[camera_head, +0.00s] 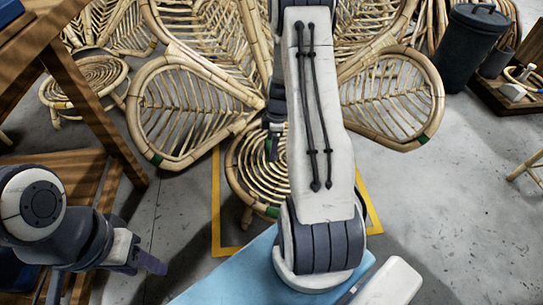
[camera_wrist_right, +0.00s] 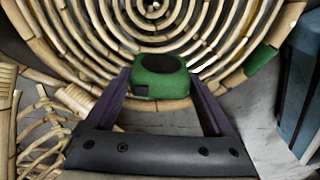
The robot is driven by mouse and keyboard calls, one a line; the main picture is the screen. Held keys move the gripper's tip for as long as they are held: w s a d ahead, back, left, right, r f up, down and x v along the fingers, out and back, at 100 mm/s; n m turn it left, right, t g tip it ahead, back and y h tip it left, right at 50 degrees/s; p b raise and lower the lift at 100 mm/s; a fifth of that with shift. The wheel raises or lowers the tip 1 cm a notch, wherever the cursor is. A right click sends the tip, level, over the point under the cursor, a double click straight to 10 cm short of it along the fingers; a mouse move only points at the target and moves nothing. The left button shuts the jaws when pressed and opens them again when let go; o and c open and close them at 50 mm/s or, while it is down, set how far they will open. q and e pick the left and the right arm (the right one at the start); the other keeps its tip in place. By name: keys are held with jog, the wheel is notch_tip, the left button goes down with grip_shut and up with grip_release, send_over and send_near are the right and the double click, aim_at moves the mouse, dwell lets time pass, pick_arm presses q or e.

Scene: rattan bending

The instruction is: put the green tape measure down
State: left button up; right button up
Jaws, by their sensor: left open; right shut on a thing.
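The green tape measure (camera_wrist_right: 160,85) has a dark round top face and sits between the fingers of my right gripper (camera_wrist_right: 158,77) in the right wrist view. The gripper is shut on it. Behind it in that view is the round rattan seat (camera_wrist_right: 225,30) with spiral rings; I cannot tell whether the tape touches it. In the head view my right gripper (camera_head: 273,147) hangs over the spiral seat (camera_head: 250,165), partly hidden by my arm. My left gripper (camera_head: 142,250) is open and empty at the lower left.
Rattan chairs with leaf-shaped backs (camera_head: 190,110) crowd the back. A wooden rack (camera_head: 85,100) stands at the left, and a dark bin (camera_head: 470,45) at the back right. A yellow floor outline (camera_head: 216,200) and blue mat (camera_head: 225,280) lie near the seat. Grey floor (camera_head: 440,200) is clear at right.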

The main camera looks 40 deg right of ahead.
notch_tip(320, 180, down, 4)
jog(key=b, duration=0.3)
jog(key=shift+r, duration=0.1)
jog(key=o, duration=1.4)
jog(key=shift+f, duration=0.2)
